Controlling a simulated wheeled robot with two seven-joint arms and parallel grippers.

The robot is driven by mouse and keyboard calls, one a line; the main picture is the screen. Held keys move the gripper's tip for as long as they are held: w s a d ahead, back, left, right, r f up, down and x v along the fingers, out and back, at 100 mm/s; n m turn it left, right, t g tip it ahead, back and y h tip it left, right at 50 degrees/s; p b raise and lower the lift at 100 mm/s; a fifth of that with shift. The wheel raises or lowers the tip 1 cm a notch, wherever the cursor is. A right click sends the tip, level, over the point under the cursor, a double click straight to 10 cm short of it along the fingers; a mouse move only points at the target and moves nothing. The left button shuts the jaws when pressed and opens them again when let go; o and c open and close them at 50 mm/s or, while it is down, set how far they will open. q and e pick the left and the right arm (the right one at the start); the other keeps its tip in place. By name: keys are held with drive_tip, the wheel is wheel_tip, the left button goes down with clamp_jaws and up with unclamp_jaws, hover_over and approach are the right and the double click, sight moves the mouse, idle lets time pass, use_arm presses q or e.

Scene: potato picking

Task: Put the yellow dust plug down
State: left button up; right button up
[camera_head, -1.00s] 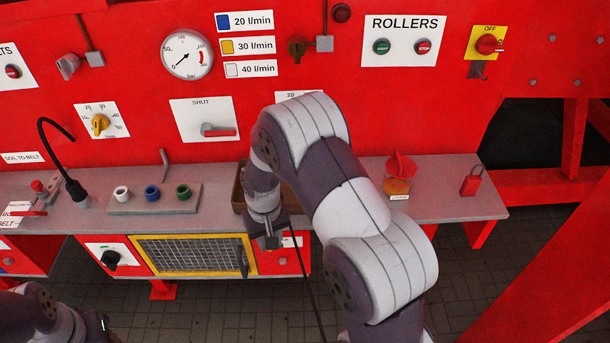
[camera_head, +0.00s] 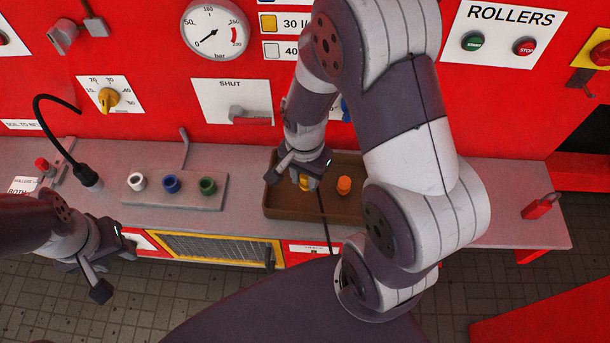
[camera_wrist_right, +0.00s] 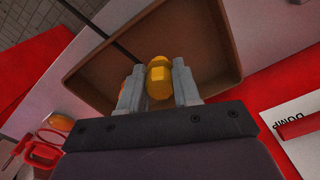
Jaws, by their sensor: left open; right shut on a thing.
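My right gripper (camera_head: 304,172) points down into the brown tray (camera_head: 290,212) on the grey shelf. It is shut on the yellow dust plug (camera_head: 305,184). In the right wrist view the plug (camera_wrist_right: 158,82) sits between the two fingers, with the tray (camera_wrist_right: 215,45) around and beyond it. I cannot tell whether the plug touches the tray floor. My left gripper (camera_head: 112,266) is open and empty, in front of the shelf at lower left.
An orange piece (camera_head: 344,185) lies in the tray, right of the plug. A block with white, blue and green fittings (camera_head: 172,187) stands left of the tray. A black hose (camera_head: 86,175) rises at far left.

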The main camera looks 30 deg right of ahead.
drive_tip(key=w, duration=0.1)
drive_tip(key=w+f, duration=0.2)
drive_tip(key=shift+w+d, duration=0.25)
drive_tip(key=shift+w, duration=0.1)
drive_tip(key=f, duration=0.1)
drive_tip(key=f+p, duration=0.1)
drive_tip(key=shift+s+a+f, duration=0.15)
drive_tip(key=shift+s+f, duration=0.05)
drive_tip(key=shift+f, duration=0.15)
drive_tip(key=shift+s+f, duration=0.3)
drive_tip(key=shift+f, duration=0.05)
drive_tip(key=shift+w+f, duration=0.3)
drive_tip(key=o, duration=1)
drive_tip(key=shift+r, duration=0.1)
use_arm(q)
drive_tip(key=shift+w+a+r, duration=0.25)
drive_tip(key=shift+w+r, duration=0.1)
drive_tip(key=shift+w, duration=0.3)
use_arm(e)
drive_tip(key=shift+o, duration=0.2)
drive_tip(key=shift+s, duration=0.15)
